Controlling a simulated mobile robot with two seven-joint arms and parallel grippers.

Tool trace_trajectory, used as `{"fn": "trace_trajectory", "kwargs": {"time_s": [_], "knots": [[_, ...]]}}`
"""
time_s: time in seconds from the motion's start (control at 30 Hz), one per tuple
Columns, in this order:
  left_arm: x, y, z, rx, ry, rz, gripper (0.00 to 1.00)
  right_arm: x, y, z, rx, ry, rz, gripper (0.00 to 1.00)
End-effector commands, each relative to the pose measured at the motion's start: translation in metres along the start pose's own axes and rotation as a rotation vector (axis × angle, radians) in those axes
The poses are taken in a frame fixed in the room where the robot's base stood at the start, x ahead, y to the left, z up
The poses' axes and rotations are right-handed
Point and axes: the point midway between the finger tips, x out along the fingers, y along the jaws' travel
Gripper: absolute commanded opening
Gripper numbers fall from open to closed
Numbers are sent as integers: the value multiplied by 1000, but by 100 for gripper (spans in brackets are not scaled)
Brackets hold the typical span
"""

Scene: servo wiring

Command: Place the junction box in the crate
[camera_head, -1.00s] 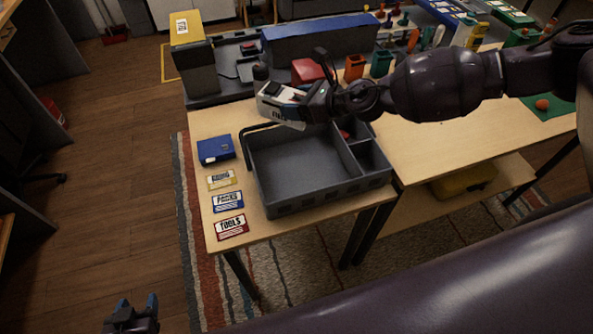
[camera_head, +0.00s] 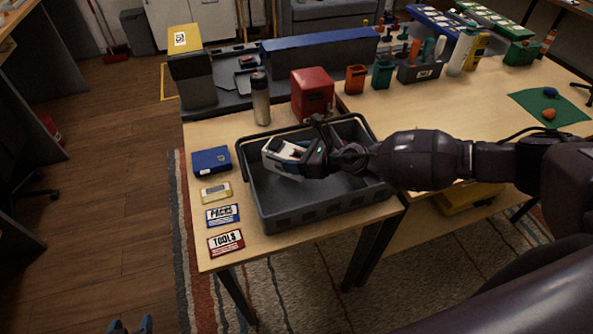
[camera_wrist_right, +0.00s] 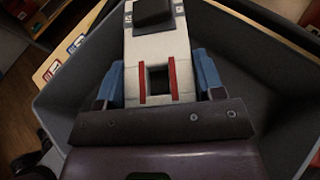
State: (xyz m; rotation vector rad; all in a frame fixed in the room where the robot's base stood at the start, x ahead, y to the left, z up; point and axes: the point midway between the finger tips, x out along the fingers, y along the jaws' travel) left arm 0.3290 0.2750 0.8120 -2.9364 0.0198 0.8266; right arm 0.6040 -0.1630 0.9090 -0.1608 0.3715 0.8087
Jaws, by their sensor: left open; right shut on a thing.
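The white junction box (camera_head: 283,157), with red stripes and a black block on top, is gripped by my right gripper (camera_head: 306,160). The right wrist view shows the box (camera_wrist_right: 158,55) between the two blue fingers (camera_wrist_right: 160,82). The box is tilted inside the outline of the dark grey crate (camera_head: 335,214), by its back left part. I cannot tell whether it touches the crate floor. The crate's walls (camera_wrist_right: 262,50) surround it in the wrist view. My arm hides the crate's right part. My left gripper (camera_head: 130,325) is open at the bottom edge, mostly cut off, away from the table.
A blue box (camera_head: 211,161) and several label cards, such as the TOOLS card (camera_head: 226,242), lie left of the crate. A grey bottle (camera_head: 261,100) and a red box (camera_head: 312,93) stand behind it. The table at the right (camera_head: 450,110) has free room.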

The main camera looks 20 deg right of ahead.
Motion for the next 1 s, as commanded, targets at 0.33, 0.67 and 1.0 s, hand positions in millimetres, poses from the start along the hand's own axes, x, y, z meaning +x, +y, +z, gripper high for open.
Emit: {"fn": "trace_trajectory", "kwargs": {"time_s": [0.33, 0.67, 1.0], "knots": [[12, 2, 32, 2, -24, 2, 55, 16, 0, -38, 5, 1, 0, 31], [9, 2, 38, 1, -37, 0, 55, 16, 0, -38, 0, -1, -1, 31], [10, 2, 38, 1, -33, 0, 55, 17, 0, -41, 0, 0, 0, 87]]}}
